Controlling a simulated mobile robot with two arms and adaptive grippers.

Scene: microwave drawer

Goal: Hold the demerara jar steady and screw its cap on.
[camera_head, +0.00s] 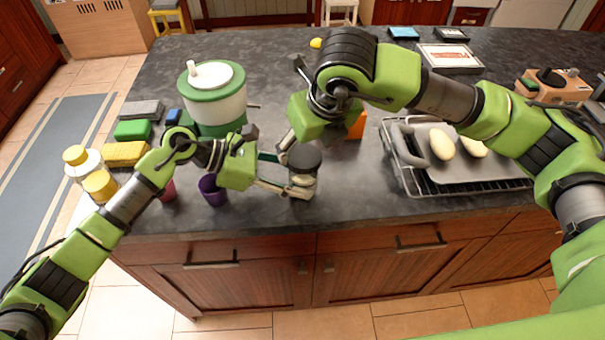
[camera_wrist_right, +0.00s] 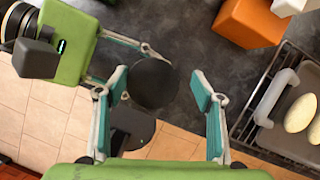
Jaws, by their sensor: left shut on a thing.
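The demerara jar (camera_head: 301,186) is a clear jar with pale contents, upright near the counter's front edge in the head view. Its dark round cap (camera_head: 304,159) sits on top; I cannot tell how tightly. The cap also shows from above in the right wrist view (camera_wrist_right: 155,84), hiding most of the jar. My left gripper (camera_head: 292,188) is shut on the jar from the left. My right gripper (camera_wrist_right: 160,92) is open above the jar, its fingers apart on either side of the cap, not touching it in that view. Its fingertips are partly hidden in the head view.
A green and white dispenser (camera_head: 212,96), purple cup (camera_head: 212,191) and yellow-capped jars (camera_head: 84,163) stand at the left. An orange block (camera_head: 357,125) stands behind the jar. A tray with pale oval items (camera_head: 490,172) lies on a rack to the right. Dark counter is clear between jar and rack.

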